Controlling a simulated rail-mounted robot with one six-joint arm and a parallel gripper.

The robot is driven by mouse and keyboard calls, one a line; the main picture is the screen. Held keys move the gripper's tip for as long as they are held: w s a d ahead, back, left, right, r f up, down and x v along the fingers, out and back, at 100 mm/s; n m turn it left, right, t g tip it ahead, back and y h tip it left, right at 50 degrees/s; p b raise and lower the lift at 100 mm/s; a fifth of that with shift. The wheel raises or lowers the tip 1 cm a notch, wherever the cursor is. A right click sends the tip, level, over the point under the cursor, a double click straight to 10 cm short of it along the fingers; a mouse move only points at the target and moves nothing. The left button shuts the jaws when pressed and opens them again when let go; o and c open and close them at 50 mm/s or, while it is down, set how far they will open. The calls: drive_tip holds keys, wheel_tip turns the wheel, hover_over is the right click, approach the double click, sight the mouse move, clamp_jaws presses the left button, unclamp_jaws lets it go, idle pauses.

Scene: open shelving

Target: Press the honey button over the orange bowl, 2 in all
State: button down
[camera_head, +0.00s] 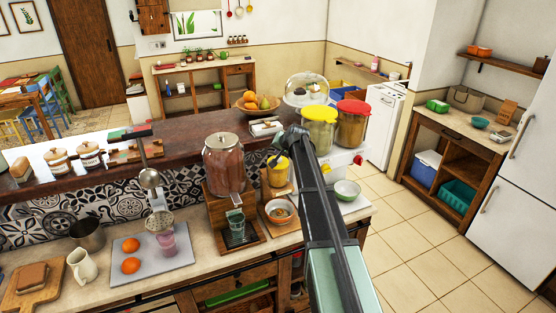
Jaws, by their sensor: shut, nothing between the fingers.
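A small amber container with a yellow top (278,174), which looks like the honey dispenser, stands in a wooden stand on the counter. The orange bowl (281,219) sits below it and holds something pale orange. No separate button can be made out on the dispenser. My arm reaches up from the lower right, and my gripper (274,159) is small and dark at the dispenser's top. It is shut and empty. I cannot tell whether it touches the dispenser.
A large drink dispenser (225,165) with a glass below stands close on the left. A raised dark wooden ledge (185,139) runs behind.

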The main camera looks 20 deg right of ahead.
drive_tip(key=shift+f, duration=0.1)
drive_tip(key=shift+f+b, duration=0.3)
drive_tip(key=shift+b, duration=0.1)
drive_tip(key=shift+f+b, duration=0.65)
idle(0.8)
drive_tip(key=shift+r, duration=0.15)
drive_tip(key=shift+r+p, duration=0.95)
drive_tip(key=shift+p, duration=0.1)
wheel_tip(320, 180, up, 5)
drive_tip(key=p, duration=0.5)
drive_tip(key=shift+r, duration=0.1)
